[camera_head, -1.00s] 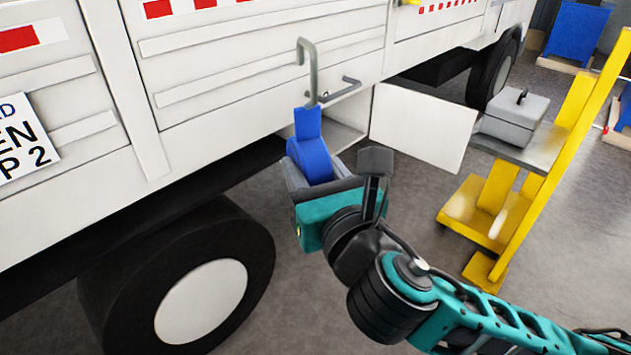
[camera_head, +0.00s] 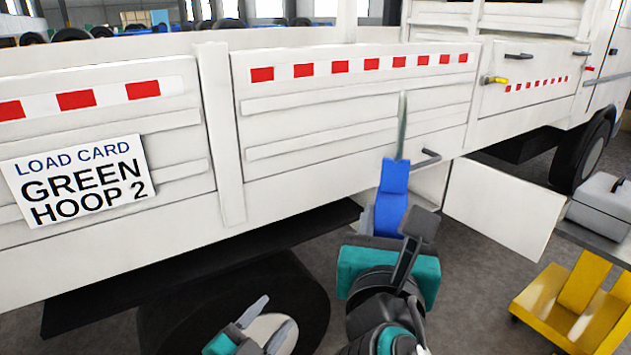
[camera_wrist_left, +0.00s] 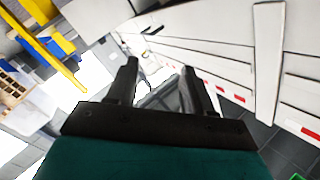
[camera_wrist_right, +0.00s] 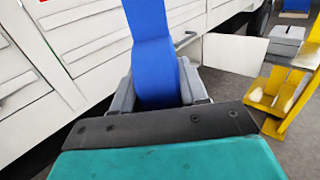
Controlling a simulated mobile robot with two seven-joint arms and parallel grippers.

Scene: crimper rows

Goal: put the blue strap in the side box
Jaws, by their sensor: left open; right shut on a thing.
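The blue strap (camera_head: 393,185) stands upright in my right gripper (camera_head: 388,217), with a thin grey metal hook (camera_head: 402,125) rising from its top. The strap also fills the middle of the right wrist view (camera_wrist_right: 152,50), between the two grey fingers. In the head view it overlaps the truck's side, near the side box (camera_head: 432,180). The box's white door (camera_head: 505,207) stands open, and its inside is mostly hidden behind the strap and gripper. My left gripper (camera_head: 268,322) is open and empty, low in front of the rear wheel. The left wrist view shows its fingers apart (camera_wrist_left: 160,85).
A load card (camera_head: 78,180) on the truck's side reads GREEN HOOP 2. A dark handle (camera_head: 425,157) juts from the truck above the box. Grey floor shows between door and stand.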

